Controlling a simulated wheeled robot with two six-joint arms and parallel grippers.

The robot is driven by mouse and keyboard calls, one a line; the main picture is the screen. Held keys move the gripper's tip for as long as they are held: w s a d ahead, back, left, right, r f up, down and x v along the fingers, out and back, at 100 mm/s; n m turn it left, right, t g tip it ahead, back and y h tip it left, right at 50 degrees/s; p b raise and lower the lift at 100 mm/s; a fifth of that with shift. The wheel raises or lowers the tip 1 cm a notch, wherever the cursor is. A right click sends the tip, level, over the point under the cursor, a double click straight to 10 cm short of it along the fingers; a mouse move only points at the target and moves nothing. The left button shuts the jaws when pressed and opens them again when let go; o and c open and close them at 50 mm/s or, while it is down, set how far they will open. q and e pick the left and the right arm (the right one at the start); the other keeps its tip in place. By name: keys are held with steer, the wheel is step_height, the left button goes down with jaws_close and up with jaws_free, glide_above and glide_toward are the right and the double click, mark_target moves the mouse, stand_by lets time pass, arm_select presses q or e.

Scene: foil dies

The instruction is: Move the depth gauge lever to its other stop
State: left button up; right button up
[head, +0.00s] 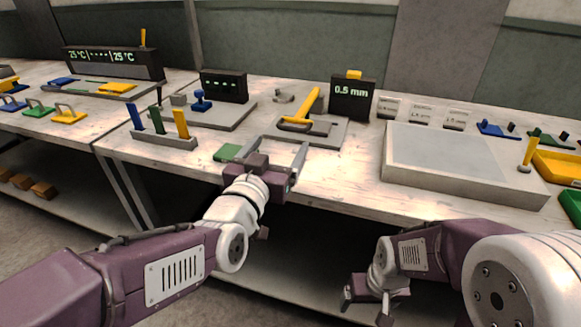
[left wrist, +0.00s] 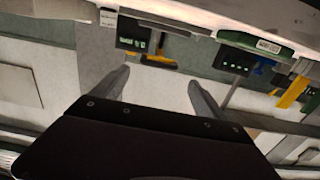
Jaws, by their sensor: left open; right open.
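The depth gauge has a dark display (head: 352,101) reading 0.5 mm, with a yellow tab on top. In front and to its left, a yellow lever (head: 308,104) leans up to the right from a grey plate (head: 327,138). In the left wrist view the display (left wrist: 137,38) and yellow lever (left wrist: 158,64) show beyond the fingers. My left gripper (head: 276,148) is open and empty, at the bench front, nearer than the lever and apart from it. My right gripper (head: 366,305) is open and empty, low in front of the bench.
A green block (head: 227,152) lies left of my left gripper. Blue, green and yellow upright pieces stand in a rack (head: 165,140) farther left. A second display (head: 223,86) stands behind a blue knob. A large grey slab (head: 460,185) fills the bench to the right.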

mark_target(292, 129)
arm_select(q)
steer(key=shift+s+d+f, duration=0.1)
steer(key=shift+d+f, duration=0.05)
steer(key=b+x, duration=0.1)
steer(key=x, duration=0.8)
arm_select(e)
steer(key=shift+f, duration=0.75)
